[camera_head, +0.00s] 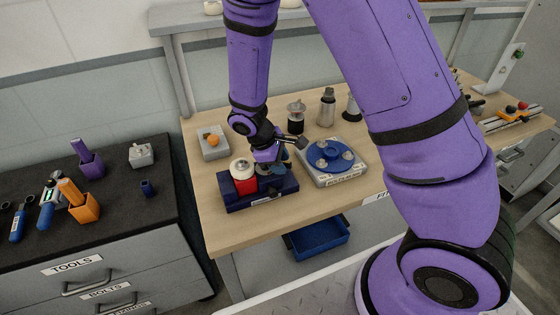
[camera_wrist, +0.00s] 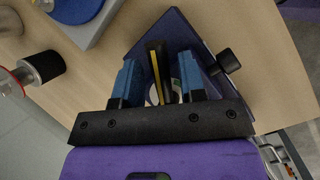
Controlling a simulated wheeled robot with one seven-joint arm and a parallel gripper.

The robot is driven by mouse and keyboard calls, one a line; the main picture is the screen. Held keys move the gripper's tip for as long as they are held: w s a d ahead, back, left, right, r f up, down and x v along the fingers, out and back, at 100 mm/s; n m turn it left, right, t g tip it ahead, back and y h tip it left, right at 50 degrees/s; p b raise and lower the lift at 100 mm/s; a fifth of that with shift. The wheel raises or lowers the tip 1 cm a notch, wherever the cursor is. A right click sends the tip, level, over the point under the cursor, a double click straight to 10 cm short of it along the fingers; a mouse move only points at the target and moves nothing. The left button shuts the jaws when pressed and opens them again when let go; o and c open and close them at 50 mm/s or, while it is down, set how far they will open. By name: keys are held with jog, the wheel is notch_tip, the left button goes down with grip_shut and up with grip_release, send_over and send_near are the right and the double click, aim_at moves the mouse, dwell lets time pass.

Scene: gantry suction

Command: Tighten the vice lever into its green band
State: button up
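A dark blue block (camera_head: 262,197) sits at the front left of the wooden bench. A red cylinder with a white top (camera_head: 244,179) stands at its left end. My gripper (camera_head: 270,157) is over the block's right part, pointing down. In the wrist view, the blue fingers of my gripper (camera_wrist: 159,80) stand apart on either side of a black bar with a yellow edge (camera_wrist: 155,62), seemingly the lever. A pale patch with some green (camera_wrist: 178,88) shows beside the bar. The dark blue block (camera_wrist: 185,33) lies beneath. Contact with the bar, and the lever's position against the band, cannot be told.
A grey base with a blue disc (camera_head: 328,155) stands close right of my gripper. A grey box with an orange ball (camera_head: 212,141) is behind left. Several upright cylinders, including a silver one (camera_head: 327,107), stand behind. A black knob (camera_wrist: 229,61) sticks out beside the fingers.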

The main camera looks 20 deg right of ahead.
grip_shut()
jog(key=shift+s+a+m+g+y, duration=0.15)
jog(key=shift+m+g, duration=0.1)
jog(key=shift+m, duration=0.4)
jog(key=shift+s+a+m+g+y, duration=0.1)
jog(key=shift+s+a+m+g, duration=0.15)
jog(key=shift+m, duration=0.35)
jog(key=shift+s+a+m+g+y, duration=0.1)
jog(key=shift+m+g, duration=0.2)
jog(key=shift+m, duration=0.35)
jog(key=shift+o, duration=1.2)
grip_release()
jog(key=shift+w+r, duration=0.1)
jog(key=v, duration=1)
jog(key=shift+a+r, duration=0.25)
jog(key=shift+r, duration=0.05)
